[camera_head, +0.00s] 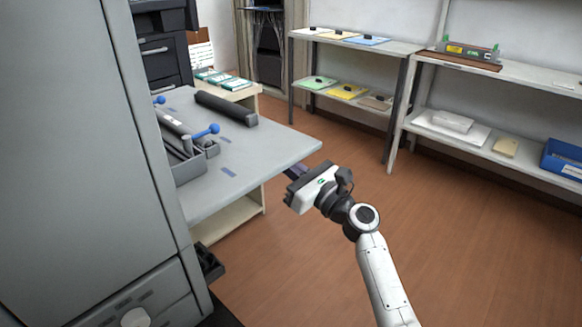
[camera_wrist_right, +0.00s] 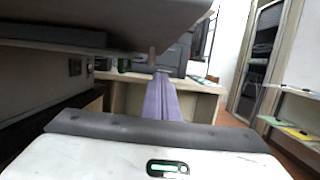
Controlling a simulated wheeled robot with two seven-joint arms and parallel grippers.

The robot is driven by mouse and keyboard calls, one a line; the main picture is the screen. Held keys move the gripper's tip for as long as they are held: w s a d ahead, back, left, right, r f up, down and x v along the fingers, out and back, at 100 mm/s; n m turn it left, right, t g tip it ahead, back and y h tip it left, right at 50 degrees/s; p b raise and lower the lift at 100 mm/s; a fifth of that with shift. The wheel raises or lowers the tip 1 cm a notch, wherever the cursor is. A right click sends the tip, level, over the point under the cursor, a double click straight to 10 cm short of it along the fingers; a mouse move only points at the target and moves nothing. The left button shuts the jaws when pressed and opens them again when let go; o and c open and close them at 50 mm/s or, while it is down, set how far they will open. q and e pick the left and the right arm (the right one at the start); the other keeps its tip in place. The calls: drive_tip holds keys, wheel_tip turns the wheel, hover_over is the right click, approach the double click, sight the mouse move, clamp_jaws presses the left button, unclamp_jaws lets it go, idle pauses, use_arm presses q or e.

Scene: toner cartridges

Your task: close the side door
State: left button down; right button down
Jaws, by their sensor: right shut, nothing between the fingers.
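A wide grey panel (camera_head: 270,150), which looks like the side door, stands out level from the large grey machine (camera_head: 75,150) at left in the head view. In the right wrist view, the panel's underside (camera_wrist_right: 120,30) spans the top left. My right gripper (camera_head: 293,172) is at the panel's near right corner, with its fingertips partly hidden by the panel's edge. Its purple fingers also show in the right wrist view (camera_wrist_right: 163,85), pressed together and empty, below the panel's level. I cannot tell whether they touch it. My left gripper is out of view.
Dark rollers (camera_head: 226,108) and blue-knobbed parts (camera_head: 206,131) lie at the panel's inner side. A pale low table (camera_head: 240,93) is behind. Shelves (camera_head: 400,47) with coloured items line the back wall. The brown floor (camera_head: 470,240) at right is clear.

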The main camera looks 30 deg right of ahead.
sight(275, 137)
wheel_tip(275, 137, up, 4)
drive_tip(key=shift+s+d+f+p, duration=0.15)
drive_tip(key=shift+p, duration=0.25)
